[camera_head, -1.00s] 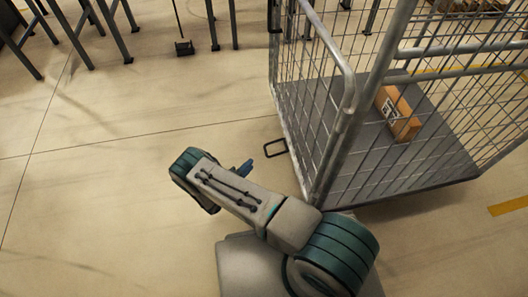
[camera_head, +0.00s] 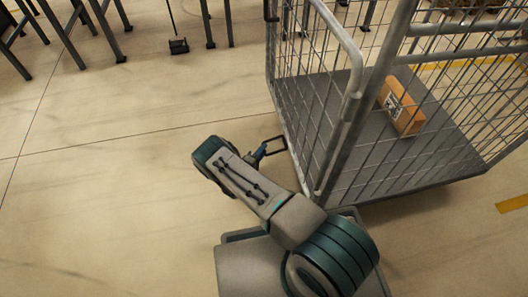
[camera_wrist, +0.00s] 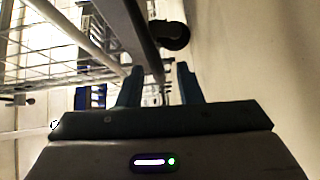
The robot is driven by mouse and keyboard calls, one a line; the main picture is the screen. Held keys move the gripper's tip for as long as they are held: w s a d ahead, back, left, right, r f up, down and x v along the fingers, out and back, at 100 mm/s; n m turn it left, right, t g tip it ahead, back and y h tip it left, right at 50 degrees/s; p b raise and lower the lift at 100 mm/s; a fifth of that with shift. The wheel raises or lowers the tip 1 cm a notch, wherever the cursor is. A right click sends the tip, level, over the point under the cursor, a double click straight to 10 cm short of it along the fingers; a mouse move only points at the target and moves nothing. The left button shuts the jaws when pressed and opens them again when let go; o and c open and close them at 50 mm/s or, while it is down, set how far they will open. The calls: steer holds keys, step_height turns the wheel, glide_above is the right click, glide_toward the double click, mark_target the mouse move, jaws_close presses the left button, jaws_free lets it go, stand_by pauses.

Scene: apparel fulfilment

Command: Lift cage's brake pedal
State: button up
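The cage's brake pedal (camera_head: 272,146) is a thin dark loop jutting out low from the left side of the wire cage (camera_head: 352,85). My gripper (camera_head: 260,152) is low beside the pedal's outer end in the head view, overlapping or very close to it; contact cannot be told. In the wrist view my gripper (camera_wrist: 159,72) has its two blue fingers spread apart, so it is open. The pedal cannot be made out clearly between them there. The cage's bars and a dark caster wheel (camera_wrist: 172,36) lie beyond the fingers.
A cardboard box (camera_head: 400,107) lies on the cage's grey floor panel. Dark metal legs (camera_head: 105,30) stand at the back left. The floor (camera_head: 90,190) left of my arm is clear. The cage's corner post is close to my forearm.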

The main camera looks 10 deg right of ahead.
steer(key=shift+w+d, duration=0.5)
steer(key=shift+w, duration=0.05)
jaws_close()
steer(key=shift+a+r, duration=0.1)
